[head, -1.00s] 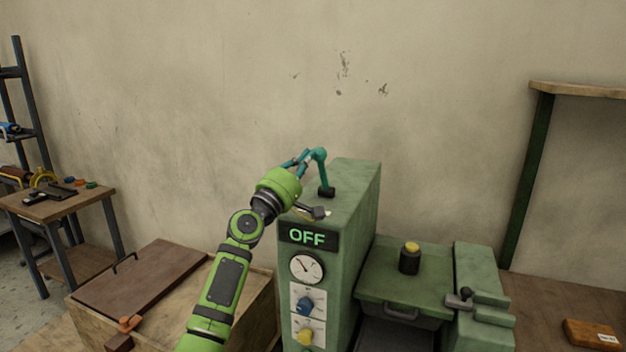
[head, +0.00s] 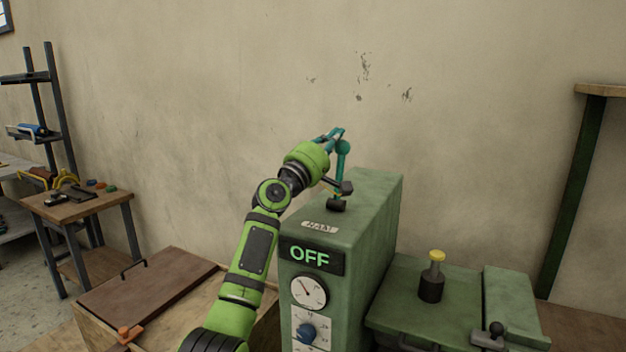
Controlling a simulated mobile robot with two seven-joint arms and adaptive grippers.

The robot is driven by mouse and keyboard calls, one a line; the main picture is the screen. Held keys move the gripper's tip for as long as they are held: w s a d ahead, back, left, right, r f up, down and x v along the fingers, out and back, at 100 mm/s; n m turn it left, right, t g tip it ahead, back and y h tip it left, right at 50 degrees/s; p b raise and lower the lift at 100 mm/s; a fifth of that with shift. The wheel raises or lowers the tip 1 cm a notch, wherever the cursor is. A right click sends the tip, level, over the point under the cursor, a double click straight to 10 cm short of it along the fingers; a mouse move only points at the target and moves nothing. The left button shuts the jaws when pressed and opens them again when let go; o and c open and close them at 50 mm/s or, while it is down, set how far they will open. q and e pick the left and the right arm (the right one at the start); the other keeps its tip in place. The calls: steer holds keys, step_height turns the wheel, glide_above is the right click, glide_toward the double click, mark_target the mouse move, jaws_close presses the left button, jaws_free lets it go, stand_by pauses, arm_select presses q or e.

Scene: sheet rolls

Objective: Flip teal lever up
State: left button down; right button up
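The teal lever (head: 342,168) stands nearly upright on a dark base on top of the green machine (head: 375,215). Its bent upper end points left toward my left gripper (head: 340,160). The gripper is at the lever's left side, with its fingers spread; a dark lower finger reaches close to the lever's stem. I cannot tell whether it touches the lever. The machine's display (head: 310,257) reads OFF. My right gripper is not in view.
A gauge (head: 309,291) and blue knob (head: 306,333) are on the machine's front. A yellow-topped black button or bottle (head: 432,280) stands to the right. A wooden crate with a brown lid (head: 150,295) is at left. A plain wall is behind.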

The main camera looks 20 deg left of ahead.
arm_select(q)
steer(key=shift+w+d+f, duration=0.1)
steer(key=shift+w, duration=0.35)
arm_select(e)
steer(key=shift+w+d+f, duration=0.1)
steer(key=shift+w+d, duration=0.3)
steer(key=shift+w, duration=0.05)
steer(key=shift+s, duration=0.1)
